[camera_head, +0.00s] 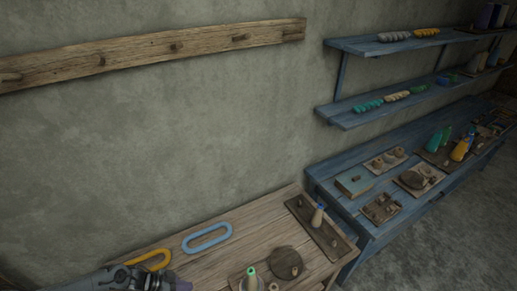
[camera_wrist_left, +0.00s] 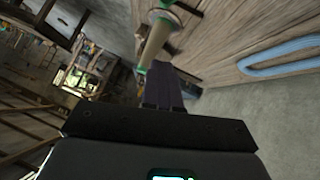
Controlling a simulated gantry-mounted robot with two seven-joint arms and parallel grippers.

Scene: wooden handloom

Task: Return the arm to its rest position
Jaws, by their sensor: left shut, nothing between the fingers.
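My left gripper (camera_head: 182,286) is at the bottom left of the head view, over the near left part of the wooden table (camera_head: 255,218). In the left wrist view its dark fingers (camera_wrist_left: 163,85) are together and hold nothing. A pale cone with green ends (camera_wrist_left: 157,40) shows just beyond the fingertips there; I cannot tell the gap between them. A green-topped cone (camera_head: 252,279) stands on the table to the right of the gripper in the head view. My right gripper is in neither view.
A yellow loop (camera_head: 158,264) lies close behind my left arm. A blue bench (camera_head: 335,172) and shelves (camera_head: 400,44) stand right. A peg rail (camera_head: 150,52) crosses the wall.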

